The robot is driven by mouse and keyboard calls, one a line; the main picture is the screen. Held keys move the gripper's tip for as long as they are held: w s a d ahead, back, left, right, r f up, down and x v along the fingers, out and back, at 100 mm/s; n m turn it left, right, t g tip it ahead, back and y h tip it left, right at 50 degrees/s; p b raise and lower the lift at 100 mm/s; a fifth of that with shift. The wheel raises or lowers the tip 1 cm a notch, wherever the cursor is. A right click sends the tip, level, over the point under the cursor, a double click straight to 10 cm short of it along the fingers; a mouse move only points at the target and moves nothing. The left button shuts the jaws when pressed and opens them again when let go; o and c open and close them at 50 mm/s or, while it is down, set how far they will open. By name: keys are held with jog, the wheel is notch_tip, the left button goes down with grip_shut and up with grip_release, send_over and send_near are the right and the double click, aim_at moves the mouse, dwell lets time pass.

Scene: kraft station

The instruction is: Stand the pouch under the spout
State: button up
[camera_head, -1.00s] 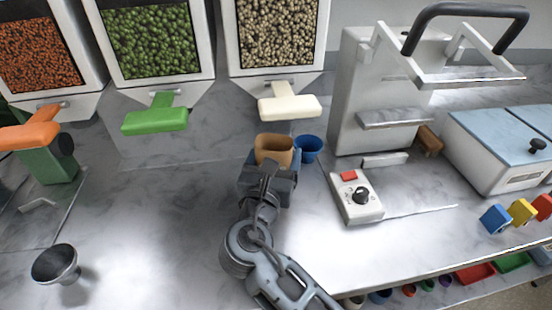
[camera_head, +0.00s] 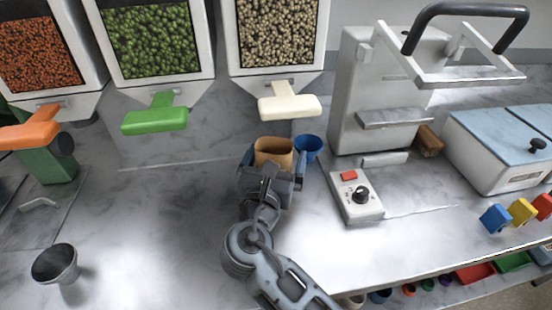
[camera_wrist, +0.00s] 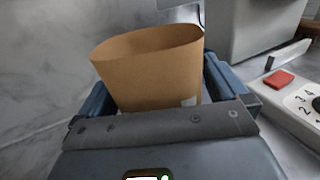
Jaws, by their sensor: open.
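The brown kraft pouch (camera_head: 273,150) stands upright with its mouth open on the counter, below and slightly in front of the cream spout lever (camera_head: 290,105) of the right-hand dispenser. It fills the middle of the wrist view (camera_wrist: 150,72). My gripper (camera_head: 272,165) is open, with one finger on each side of the pouch; in the wrist view the blue-grey fingers (camera_wrist: 158,95) flank it. The pouch's base is hidden behind my gripper. Whether either finger still touches the pouch I cannot tell.
A blue cup (camera_head: 308,150) stands just right of the pouch. Further right are a sealer-like machine (camera_head: 375,90) and a control box (camera_head: 357,197) with a red button. A dark metal funnel (camera_head: 56,264) sits at front left. The left-middle counter is clear.

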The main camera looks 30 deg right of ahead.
jog(key=b+v, duration=0.1)
jog(key=v, duration=1.1)
jog(key=shift+a, duration=0.1)
